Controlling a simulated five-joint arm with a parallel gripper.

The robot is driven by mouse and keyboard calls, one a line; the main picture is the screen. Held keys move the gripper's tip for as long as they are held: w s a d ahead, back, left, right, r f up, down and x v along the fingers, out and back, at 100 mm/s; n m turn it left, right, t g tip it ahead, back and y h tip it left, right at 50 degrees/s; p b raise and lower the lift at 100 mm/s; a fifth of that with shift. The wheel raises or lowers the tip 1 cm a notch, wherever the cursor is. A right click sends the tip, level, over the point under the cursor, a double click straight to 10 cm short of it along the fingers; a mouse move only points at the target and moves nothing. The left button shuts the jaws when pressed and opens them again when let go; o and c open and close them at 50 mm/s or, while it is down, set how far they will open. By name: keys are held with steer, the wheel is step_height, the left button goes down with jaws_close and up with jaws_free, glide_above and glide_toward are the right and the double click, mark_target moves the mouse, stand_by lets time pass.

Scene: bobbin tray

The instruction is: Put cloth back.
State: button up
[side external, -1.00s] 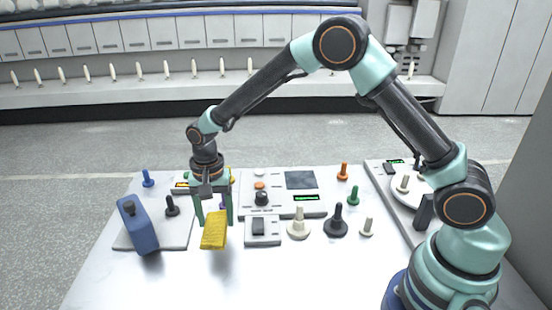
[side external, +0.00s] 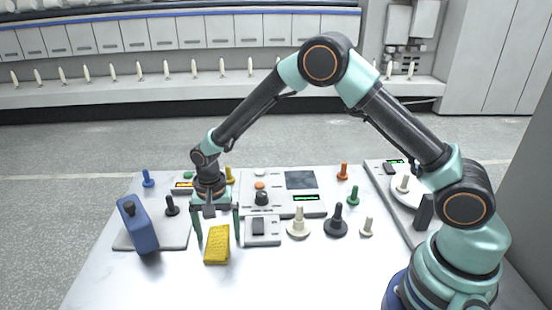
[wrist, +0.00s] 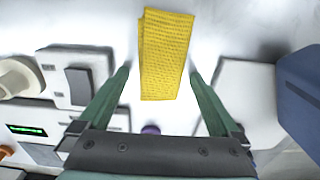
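The cloth (side external: 217,245) is a folded yellow textured piece lying on the white table in front of my gripper in the side view. In the wrist view the cloth (wrist: 165,55) lies just beyond and between the fingertips, with its near end reaching between them. My gripper (side external: 218,238) has its two green fingers spread wide. In the wrist view my gripper (wrist: 158,70) shows a clear gap on both sides of the cloth, so the fingers do not touch it.
A small switch box (side external: 262,232) is close to the right of the cloth. A cream bobbin (side external: 298,224) and a dark bobbin (side external: 337,222) stand farther right. The front table is clear.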

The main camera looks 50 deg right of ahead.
mark_target(219, 233)
step_height(219, 233, up, 12)
steer(key=r, duration=0.1)
steer(key=s+d+r+n+t, duration=0.35)
steer(key=s+d+r, duration=0.35)
steer(key=r, duration=0.3)
steer(key=s+d+r+n+t, duration=0.1)
steer(key=s+d+n, duration=0.4)
steer(key=s, duration=0.5)
steer(key=shift+d+r+t, duration=0.4)
steer(key=shift+d+t, duration=0.15)
steer(key=shift+d, duration=0.05)
